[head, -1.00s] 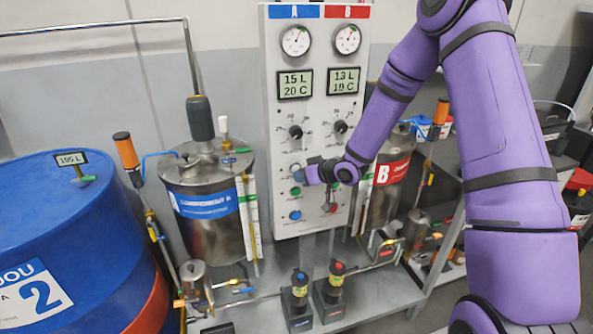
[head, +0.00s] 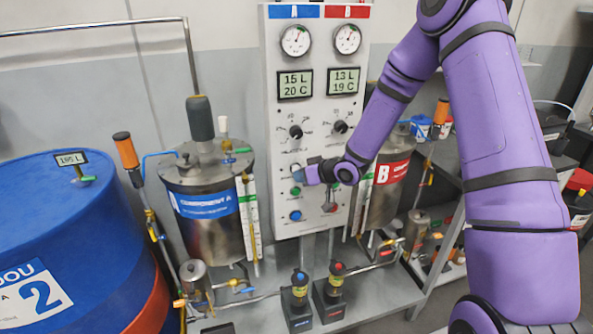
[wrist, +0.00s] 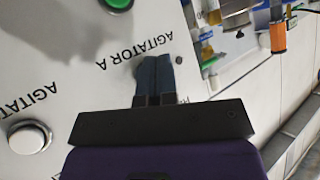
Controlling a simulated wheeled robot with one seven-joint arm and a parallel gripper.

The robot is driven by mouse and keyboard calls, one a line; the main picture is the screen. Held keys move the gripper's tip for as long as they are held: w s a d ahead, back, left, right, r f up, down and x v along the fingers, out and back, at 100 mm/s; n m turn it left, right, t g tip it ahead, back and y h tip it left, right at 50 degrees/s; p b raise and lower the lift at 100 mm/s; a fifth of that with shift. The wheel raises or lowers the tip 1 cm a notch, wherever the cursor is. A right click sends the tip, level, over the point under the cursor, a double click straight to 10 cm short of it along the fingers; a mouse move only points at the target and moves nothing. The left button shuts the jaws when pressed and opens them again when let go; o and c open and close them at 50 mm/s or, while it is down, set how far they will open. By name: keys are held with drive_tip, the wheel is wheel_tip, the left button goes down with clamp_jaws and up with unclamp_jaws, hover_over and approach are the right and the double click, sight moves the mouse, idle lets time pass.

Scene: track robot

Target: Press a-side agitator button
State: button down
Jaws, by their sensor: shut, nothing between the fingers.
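The grey control panel (head: 284,130) carries the A column under a blue header. The A-side agitator button (head: 296,169) is a pale round button above a green one, partly covered by my gripper. My gripper (head: 303,177) is at the panel face beside it. In the wrist view my gripper (wrist: 156,72) is shut and empty, its dark fingertips over the panel just beside the "AGITATOR A" print (wrist: 132,52). The fingers hide the A button there, and I cannot tell whether they touch it. A dark patch shows beside the tips.
Another white agitator button (wrist: 30,137) shows at left in the wrist view, and a green button (wrist: 117,3) at the top. A blue button (head: 295,215) sits lower on the panel. Steel tanks A (head: 208,220) and B (head: 388,185) flank the panel.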

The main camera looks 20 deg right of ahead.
drive_tip(key=shift+w, duration=0.15)
drive_tip(key=shift+w, duration=0.3)
idle(0.4)
drive_tip(key=shift+s, duration=0.45)
drive_tip(key=s, duration=0.6)
idle(0.5)
idle(1.8)
